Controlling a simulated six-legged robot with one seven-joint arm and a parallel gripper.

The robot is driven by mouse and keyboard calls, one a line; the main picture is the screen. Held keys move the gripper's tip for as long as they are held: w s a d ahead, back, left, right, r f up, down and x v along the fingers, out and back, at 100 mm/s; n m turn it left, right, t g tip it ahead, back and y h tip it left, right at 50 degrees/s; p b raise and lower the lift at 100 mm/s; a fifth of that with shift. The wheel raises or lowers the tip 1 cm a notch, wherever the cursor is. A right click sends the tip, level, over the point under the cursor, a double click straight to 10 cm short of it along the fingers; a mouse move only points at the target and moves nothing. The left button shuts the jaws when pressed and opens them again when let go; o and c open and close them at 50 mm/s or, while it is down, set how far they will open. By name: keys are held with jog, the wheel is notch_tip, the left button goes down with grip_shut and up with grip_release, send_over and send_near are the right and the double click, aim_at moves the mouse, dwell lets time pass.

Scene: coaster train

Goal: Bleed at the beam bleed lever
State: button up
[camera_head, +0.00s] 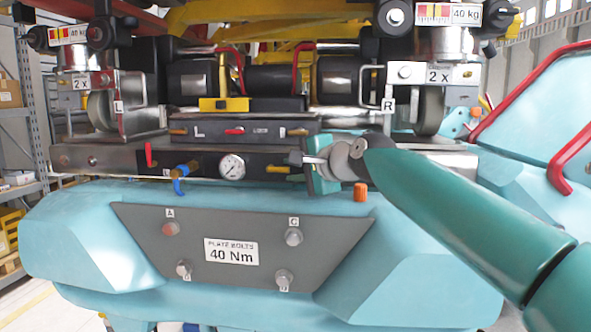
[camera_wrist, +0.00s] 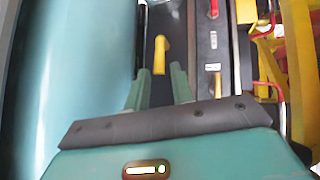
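A dark beam (camera_head: 205,157) runs across the machine in the head view, with a round gauge (camera_head: 231,167) on its front. A yellow lever (camera_head: 277,169) sits on the beam right of the gauge. It also shows in the wrist view (camera_wrist: 161,48), standing out just beyond my fingertips and in line with the gap. My gripper (camera_head: 304,171) is close to the right of this lever in the head view. Its two teal fingers (camera_wrist: 160,72) are apart, with nothing between them. I cannot read which lever is labelled bleed.
A red lever (camera_head: 149,155) and a blue lever (camera_head: 180,182) are at the beam's left. An orange cap (camera_head: 361,192) is below my wrist. A grey bolt plate (camera_head: 150,215) is underneath.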

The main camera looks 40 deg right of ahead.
grip_shut()
jog(key=shift+r, duration=0.1)
jog(key=r+n+g, duration=0.1)
jog(key=r+n+g+h, duration=0.1)
jog(key=g, duration=0.1)
jog(key=shift+w+a, duration=0.15)
jog(key=shift+w, duration=0.15)
jog(key=r+n+g+h, duration=0.1)
jog(key=w+a+g, duration=0.1)
jog(key=g, duration=0.1)
jog(key=shift+w+r+n+g+h, duration=0.1)
jog(key=shift+r+n+g+h, duration=0.2)
jog(key=shift+r+n+h, duration=0.1)
jog(key=w+n+g+h, duration=0.1)
jog(key=a+r+g+h, duration=0.1)
jog(key=g, duration=0.1)
jog(key=shift+w+a+n, duration=0.15)
jog(key=shift+w+n, duration=0.25)
jog(key=shift+w+a+r+n+g+h, duration=0.1)
jog(key=shift+w+a+n+g+h, duration=0.35)
jog(key=shift+g+h, duration=0.2)
jog(key=shift+w+a+r+n+g+h, duration=0.1)
jog(key=shift+w+a+n+g+h, duration=0.2)
jog(key=shift+w+n+g+h, duration=0.35)
jog(key=shift+s, duration=0.2)
